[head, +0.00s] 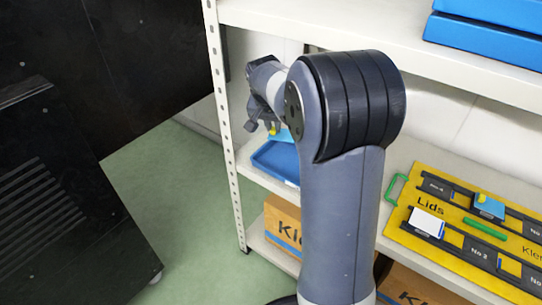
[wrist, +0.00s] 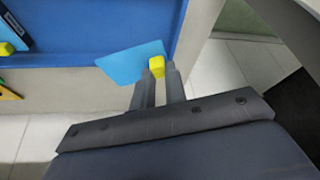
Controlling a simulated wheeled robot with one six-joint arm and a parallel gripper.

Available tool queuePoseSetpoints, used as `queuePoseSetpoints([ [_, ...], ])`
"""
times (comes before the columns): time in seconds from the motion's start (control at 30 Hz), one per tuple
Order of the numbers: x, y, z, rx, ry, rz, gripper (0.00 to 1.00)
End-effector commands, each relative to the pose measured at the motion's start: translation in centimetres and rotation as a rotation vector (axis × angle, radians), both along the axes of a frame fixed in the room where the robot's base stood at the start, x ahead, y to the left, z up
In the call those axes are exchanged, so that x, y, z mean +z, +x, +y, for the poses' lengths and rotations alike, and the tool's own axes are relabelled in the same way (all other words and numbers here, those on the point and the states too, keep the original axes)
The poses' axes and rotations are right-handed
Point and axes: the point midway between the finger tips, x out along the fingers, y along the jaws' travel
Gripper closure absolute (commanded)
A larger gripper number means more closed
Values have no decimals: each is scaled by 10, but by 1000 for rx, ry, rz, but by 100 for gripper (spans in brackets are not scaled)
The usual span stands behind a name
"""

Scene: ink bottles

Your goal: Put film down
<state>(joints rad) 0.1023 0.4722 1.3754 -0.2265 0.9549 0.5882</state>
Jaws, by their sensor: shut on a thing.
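The film, a thin light-blue sheet (wrist: 128,64) with a yellow grip block (wrist: 156,66), is held at my gripper (wrist: 158,76). The two fingers are shut on the yellow block, and the sheet sticks out to the left in the wrist view. In the head view my gripper (head: 262,126) is above the blue tray (head: 272,170) on the middle shelf, with a bit of the sheet (head: 284,136) showing below it. The tray also shows beyond the film in the wrist view (wrist: 90,35). My arm hides part of the tray.
A yellow board (head: 428,165) marked "Lids" lies on the same shelf at right, with a blue piece (head: 488,207) and a white piece (head: 427,222) on it. A perforated shelf post (head: 222,110) stands left of the tray. Blue boxes (head: 485,40) sit on the upper shelf.

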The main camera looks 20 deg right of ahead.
Motion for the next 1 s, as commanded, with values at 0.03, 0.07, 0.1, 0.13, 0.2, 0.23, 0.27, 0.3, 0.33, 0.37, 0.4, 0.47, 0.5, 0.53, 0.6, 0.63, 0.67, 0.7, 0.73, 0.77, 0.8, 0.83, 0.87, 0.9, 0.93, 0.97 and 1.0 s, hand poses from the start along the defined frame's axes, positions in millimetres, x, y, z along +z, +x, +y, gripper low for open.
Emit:
queuePoseSetpoints([
  [0.03,-13,-1,0,-1,0,4,96],
  [0.07,-18,-1,0,0,0,2,96],
  [0.1,-26,-1,0,-1,1,3,96],
  [0.13,-31,-1,0,-2,0,3,96],
  [0.2,-38,-1,0,-1,0,1,96],
  [0.23,-40,-1,0,-1,0,1,96],
  [0.27,-43,-1,0,-1,0,1,96],
  [0.3,-46,-1,0,-1,0,1,96],
  [0.33,-50,-1,0,-1,0,1,96],
  [0.37,-54,-1,0,0,0,1,96],
  [0.4,-62,-1,0,-1,0,3,96],
  [0.47,-73,-1,0,-1,0,3,96],
  [0.5,-79,-1,0,-1,-1,2,96],
  [0.53,-84,-1,0,-2,0,2,96],
  [0.6,-89,-1,0,-1,0,1,96],
  [0.63,-89,-1,0,-1,0,0,96],
  [0.67,-89,-1,0,-1,0,0,96],
  [0.7,-88,-1,0,-1,0,-1,96],
  [0.73,-87,-1,0,-1,0,-1,96],
  [0.77,-87,-1,0,-1,0,-1,96],
  [0.8,-87,-1,0,-1,0,-1,96],
  [0.83,-87,-1,0,-1,0,-1,96],
  [0.87,-88,-1,0,-1,0,0,96],
  [0.9,-89,-1,0,-1,0,0,96],
  [0.93,-90,-1,0,-1,0,0,96],
  [0.97,-91,-1,0,-1,0,0,96],
  [1.0,-93,-1,0,-1,0,0,96],
])
